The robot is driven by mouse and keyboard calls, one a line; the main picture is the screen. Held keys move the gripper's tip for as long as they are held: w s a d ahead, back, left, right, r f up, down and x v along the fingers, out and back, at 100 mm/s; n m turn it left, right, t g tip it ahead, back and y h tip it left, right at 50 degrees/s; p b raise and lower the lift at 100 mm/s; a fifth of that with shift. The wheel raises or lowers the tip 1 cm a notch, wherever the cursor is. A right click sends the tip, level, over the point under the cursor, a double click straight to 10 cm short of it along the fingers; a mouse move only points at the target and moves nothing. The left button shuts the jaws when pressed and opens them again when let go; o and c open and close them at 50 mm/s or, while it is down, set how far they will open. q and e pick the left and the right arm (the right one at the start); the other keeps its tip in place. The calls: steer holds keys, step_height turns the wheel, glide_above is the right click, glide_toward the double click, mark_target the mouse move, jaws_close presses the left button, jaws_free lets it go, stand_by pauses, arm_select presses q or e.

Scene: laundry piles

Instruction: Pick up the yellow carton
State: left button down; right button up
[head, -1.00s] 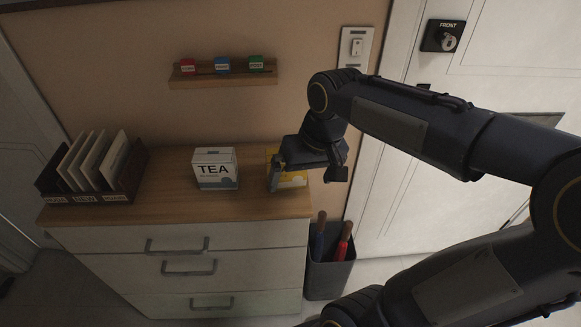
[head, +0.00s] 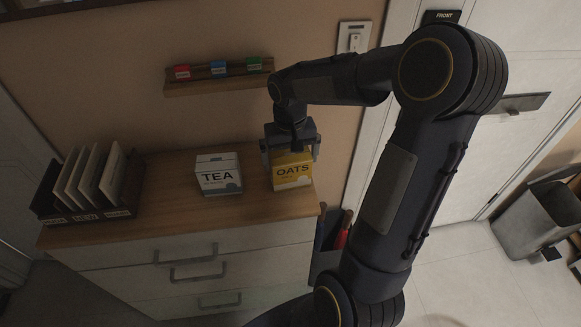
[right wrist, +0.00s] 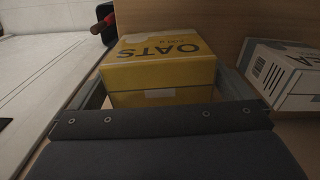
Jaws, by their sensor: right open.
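The yellow carton (head: 292,172), marked OATS, stands on the right end of the wooden dresser top. It also shows in the right wrist view (right wrist: 160,75), close in front of the gripper. My right gripper (head: 291,160) is open at the carton, coming from above and behind in the head view, with a finger on either side of it. In the right wrist view the carton sits between the two fingers. Whether the fingers touch it I cannot tell. My left gripper is not in view.
A white TEA carton (head: 219,174) stands left of the yellow carton. A file holder (head: 92,188) is at the dresser's left. A wall shelf (head: 219,86) with small coloured boxes hangs above. A dark bin (head: 325,240) stands right of the dresser (head: 180,226).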

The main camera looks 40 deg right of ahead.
step_height(320, 180, down, 4)
steer(key=shift+r, duration=0.2)
steer(key=shift+s, duration=0.1)
steer(key=c, duration=0.7)
